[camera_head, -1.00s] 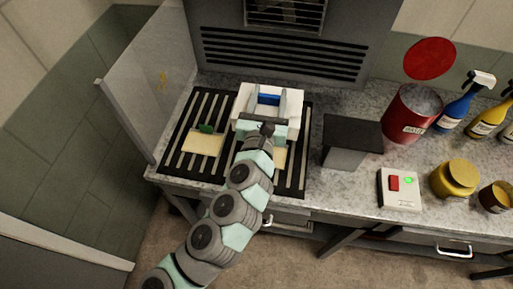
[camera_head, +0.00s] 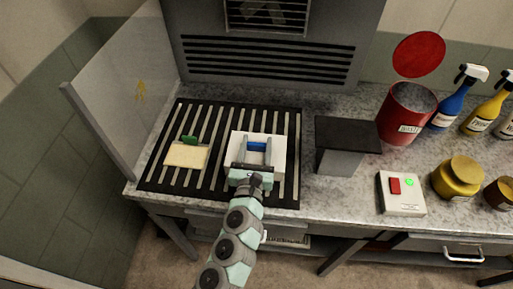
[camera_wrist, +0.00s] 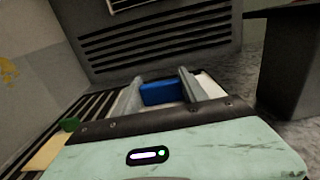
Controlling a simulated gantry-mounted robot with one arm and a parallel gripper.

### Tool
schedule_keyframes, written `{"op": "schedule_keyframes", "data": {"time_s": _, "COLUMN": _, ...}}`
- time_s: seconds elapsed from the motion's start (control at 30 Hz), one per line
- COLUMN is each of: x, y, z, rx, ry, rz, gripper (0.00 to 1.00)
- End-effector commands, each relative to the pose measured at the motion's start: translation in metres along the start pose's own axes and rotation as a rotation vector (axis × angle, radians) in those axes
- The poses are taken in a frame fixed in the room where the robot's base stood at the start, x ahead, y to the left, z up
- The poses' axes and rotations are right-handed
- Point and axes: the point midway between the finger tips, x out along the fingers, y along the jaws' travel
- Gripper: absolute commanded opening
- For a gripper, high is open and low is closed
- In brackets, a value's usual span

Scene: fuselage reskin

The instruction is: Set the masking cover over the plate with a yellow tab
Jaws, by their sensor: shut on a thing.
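A white masking cover (camera_head: 236,147) with a blue grip (camera_head: 256,146) sits over the right part of the slatted rack. My gripper (camera_head: 257,150) is shut on the blue grip, which also shows between the fingers in the wrist view (camera_wrist: 162,93). I cannot tell whether the cover rests on the rack or hangs just above it. A cream plate (camera_head: 186,156) with a green tab (camera_head: 189,140) lies uncovered on the left part of the rack. No yellow tab shows; what lies under the cover is hidden.
The black slatted rack (camera_head: 216,165) lies on a grey speckled bench. A clear upright panel (camera_head: 118,95) stands at its left. A dark-topped block (camera_head: 345,145) stands close at its right, with a switch box (camera_head: 401,193) and red bin (camera_head: 405,113) beyond. A vented unit (camera_head: 265,60) stands behind.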

Motion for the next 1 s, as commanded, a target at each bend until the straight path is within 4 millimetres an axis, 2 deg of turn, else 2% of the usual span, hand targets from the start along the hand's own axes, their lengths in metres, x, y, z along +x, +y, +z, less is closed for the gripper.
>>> {"op": "schedule_keyframes", "data": {"time_s": 0.07, "x": 0.000, "y": 0.000, "z": -0.011, "rx": -0.003, "ry": 0.002, "rz": 0.002, "gripper": 0.10}}
{"op": "schedule_keyframes", "data": {"time_s": 0.3, "x": 0.000, "y": 0.000, "z": -0.010, "rx": 0.001, "ry": 0.001, "rz": 0.002, "gripper": 0.10}}
{"op": "schedule_keyframes", "data": {"time_s": 0.57, "x": 0.000, "y": 0.000, "z": -0.019, "rx": 0.001, "ry": 0.001, "rz": 0.001, "gripper": 0.10}}
{"op": "schedule_keyframes", "data": {"time_s": 0.6, "x": 0.000, "y": 0.000, "z": -0.018, "rx": 0.000, "ry": 0.001, "rz": 0.001, "gripper": 0.52}}
{"op": "schedule_keyframes", "data": {"time_s": 0.83, "x": 0.000, "y": 0.000, "z": -0.017, "rx": 0.000, "ry": 0.001, "rz": 0.002, "gripper": 0.71}}
{"op": "schedule_keyframes", "data": {"time_s": 1.0, "x": 0.000, "y": 0.000, "z": -0.017, "rx": 0.000, "ry": 0.001, "rz": 0.002, "gripper": 0.72}}
